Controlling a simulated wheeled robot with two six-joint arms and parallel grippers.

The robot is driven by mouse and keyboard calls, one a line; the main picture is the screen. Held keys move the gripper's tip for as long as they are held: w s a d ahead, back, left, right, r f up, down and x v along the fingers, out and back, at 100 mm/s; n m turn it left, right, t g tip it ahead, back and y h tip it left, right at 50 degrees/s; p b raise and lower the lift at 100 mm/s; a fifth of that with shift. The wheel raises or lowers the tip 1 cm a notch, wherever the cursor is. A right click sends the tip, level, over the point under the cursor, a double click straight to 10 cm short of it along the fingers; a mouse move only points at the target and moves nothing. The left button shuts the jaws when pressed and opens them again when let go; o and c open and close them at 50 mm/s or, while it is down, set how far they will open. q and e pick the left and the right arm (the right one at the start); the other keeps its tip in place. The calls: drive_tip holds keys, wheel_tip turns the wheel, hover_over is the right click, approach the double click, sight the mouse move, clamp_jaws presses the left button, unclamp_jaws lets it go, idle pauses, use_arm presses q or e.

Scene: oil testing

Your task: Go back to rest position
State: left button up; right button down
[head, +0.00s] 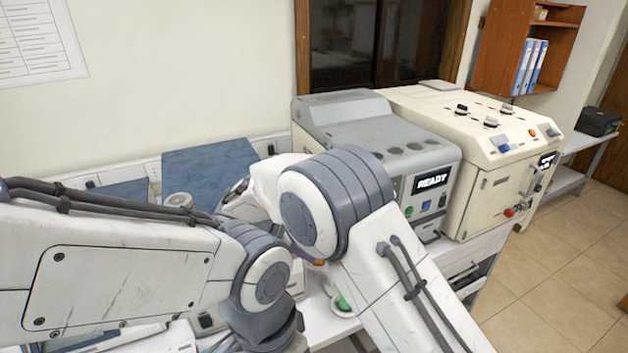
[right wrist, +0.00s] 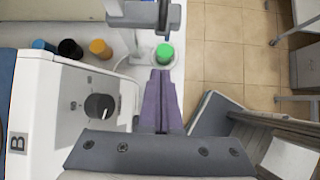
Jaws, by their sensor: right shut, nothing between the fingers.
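My right gripper (right wrist: 161,76) shows in the right wrist view with its purple fingers shut and nothing between them. Its tips are close to a green-capped item (right wrist: 164,53) on the white bench, with no grip on it. In the head view my right arm comes in from the lower right and bends across the middle, hiding most of its gripper. My left arm comes in from the left, and its gripper is not visible.
A grey machine (head: 350,125) reads READY, beside a cream machine (head: 470,135). Blue (right wrist: 42,45), black (right wrist: 70,49) and orange (right wrist: 101,49) caps stand near a white unit (right wrist: 60,100) with a black knob. Tiled floor (head: 570,270) lies open at right.

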drive_tip(key=s+d+m+g+y+b, duration=0.1)
drive_tip(key=s+m, duration=0.4)
drive_tip(key=s, duration=0.5)
drive_tip(key=s+d+f+m+g+y+b, duration=0.1)
drive_tip(key=s+d+m+y+b, duration=0.3)
drive_tip(key=s, duration=0.6)
drive_tip(key=s+d+f+m+g+y+b, duration=0.1)
drive_tip(key=s+m+b, duration=0.4)
drive_tip(key=s, duration=0.5)
drive_tip(key=d+m+y, duration=0.1)
drive_tip(key=d, duration=0.1)
drive_tip(key=shift+s+d+f+m+g, duration=0.2)
drive_tip(key=shift+s+d+m+g, duration=0.1)
drive_tip(key=shift+m, duration=0.1)
